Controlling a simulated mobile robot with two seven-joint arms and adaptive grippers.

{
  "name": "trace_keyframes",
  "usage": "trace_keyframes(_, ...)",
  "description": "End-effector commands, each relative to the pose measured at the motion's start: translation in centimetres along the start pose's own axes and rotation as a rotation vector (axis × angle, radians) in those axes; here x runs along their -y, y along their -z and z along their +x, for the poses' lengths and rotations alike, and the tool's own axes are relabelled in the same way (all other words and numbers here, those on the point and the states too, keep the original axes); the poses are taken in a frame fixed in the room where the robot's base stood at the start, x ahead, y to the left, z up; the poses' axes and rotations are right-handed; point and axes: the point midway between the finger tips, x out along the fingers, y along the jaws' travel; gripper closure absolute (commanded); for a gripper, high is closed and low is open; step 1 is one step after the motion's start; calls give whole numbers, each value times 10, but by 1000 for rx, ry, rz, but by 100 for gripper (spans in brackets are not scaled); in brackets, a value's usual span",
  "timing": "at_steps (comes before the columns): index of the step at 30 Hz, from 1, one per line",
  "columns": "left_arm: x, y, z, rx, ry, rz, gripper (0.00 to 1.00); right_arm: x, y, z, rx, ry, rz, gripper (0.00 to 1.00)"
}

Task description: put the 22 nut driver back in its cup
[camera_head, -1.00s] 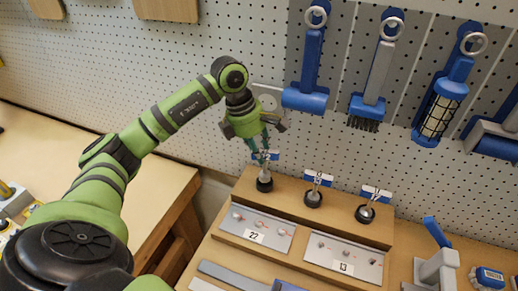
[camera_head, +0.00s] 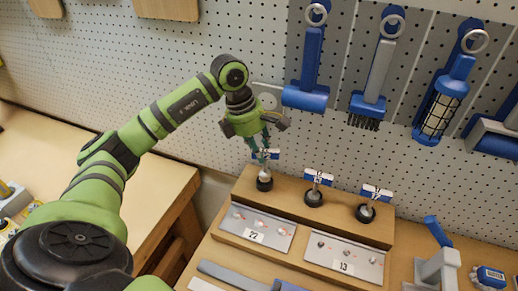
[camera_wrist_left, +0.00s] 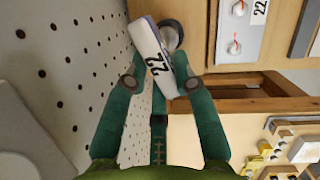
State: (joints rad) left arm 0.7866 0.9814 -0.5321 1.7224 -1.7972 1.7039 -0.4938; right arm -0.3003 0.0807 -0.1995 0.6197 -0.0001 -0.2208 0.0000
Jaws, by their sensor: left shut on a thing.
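The 22 nut driver (camera_head: 265,173) stands roughly upright at the leftmost cup on the wooden stand. Its white and blue handle, marked 22 (camera_wrist_left: 155,60), lies between the green fingers in the left wrist view. My left gripper (camera_head: 263,156) is shut on this handle from above; it also shows in the wrist view (camera_wrist_left: 160,86). The black cup (camera_head: 264,185) is directly below, and its dark ring (camera_wrist_left: 172,30) is partly covered by the handle. I cannot tell how deep the shaft sits in it. My right gripper is not in view.
Two other drivers stand in cups to the right, a middle one (camera_head: 316,185) and a right one (camera_head: 371,203). Plates marked 22 (camera_head: 258,227) and 13 (camera_head: 343,258) are in front. A pegboard (camera_head: 150,60) with hanging blue tools rises close behind.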

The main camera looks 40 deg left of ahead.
Motion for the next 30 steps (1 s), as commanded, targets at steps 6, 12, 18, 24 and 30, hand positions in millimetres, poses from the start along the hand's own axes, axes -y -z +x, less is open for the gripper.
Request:
trace_keyframes(6,0,0,-1,1,-1,0,100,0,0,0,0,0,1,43)
trace_keyframes(12,0,0,2,1,-1,0,100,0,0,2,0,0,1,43)
trace_keyframes(18,0,2,6,1,-1,0,100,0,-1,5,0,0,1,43)
trace_keyframes(24,0,3,10,1,-1,0,100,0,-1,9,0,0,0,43)
trace_keyframes(30,0,4,13,1,0,0,100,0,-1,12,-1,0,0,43)
